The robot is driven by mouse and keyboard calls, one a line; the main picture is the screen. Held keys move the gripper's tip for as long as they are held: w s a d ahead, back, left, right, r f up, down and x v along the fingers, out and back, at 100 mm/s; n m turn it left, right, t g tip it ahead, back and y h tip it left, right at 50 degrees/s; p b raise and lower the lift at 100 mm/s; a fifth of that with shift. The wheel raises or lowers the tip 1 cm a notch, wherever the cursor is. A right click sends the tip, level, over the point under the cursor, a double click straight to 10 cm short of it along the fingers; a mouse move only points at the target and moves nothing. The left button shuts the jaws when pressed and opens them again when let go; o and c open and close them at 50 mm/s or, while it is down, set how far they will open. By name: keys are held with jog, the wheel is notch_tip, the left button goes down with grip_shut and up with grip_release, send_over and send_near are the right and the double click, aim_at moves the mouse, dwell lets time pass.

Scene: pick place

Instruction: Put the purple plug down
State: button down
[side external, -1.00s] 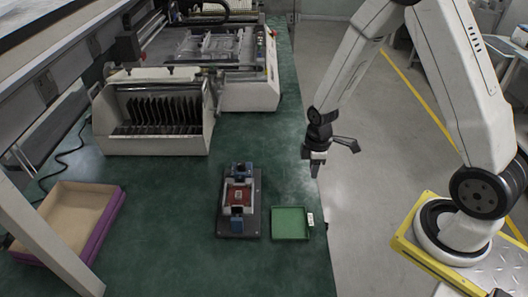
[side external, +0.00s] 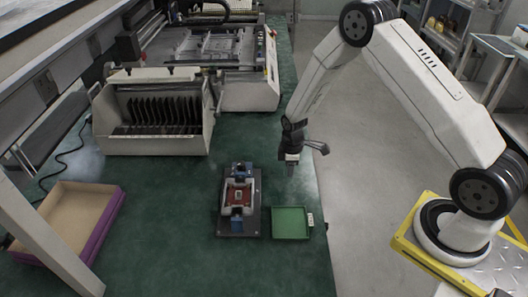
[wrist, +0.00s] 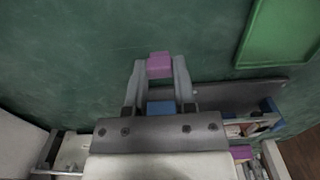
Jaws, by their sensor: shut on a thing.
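The purple plug (wrist: 159,66) sits between the two fingertips of my gripper (wrist: 160,72) in the wrist view, and the fingers are shut on it. In the side view my gripper (side external: 290,171) hangs above the green table near its right edge, beyond the green tray and to the right of the fixture. The plug is too small to make out there. The green tray (side external: 290,209) looks empty and shows in part at the upper right of the wrist view (wrist: 246,42). The dark fixture (side external: 253,210) has blue blocks at both ends.
A purple-sided box (side external: 106,222) with a tan inside lies at the left. A white machine with a slotted rack (side external: 160,142) stands behind the fixture. The green table top (side external: 180,190) is clear between the box and the fixture. The floor lies beyond the right edge.

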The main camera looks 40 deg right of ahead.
jog(key=shift+w+f, duration=0.3)
jog(key=shift+f, duration=1.55)
jog(key=shift+f, duration=0.1)
jog(key=shift+c, duration=2.2)
grip_release()
notch_tip(320, 180, up, 11)
jog(key=shift+f, duration=0.1)
jog(key=shift+r, duration=0.75)
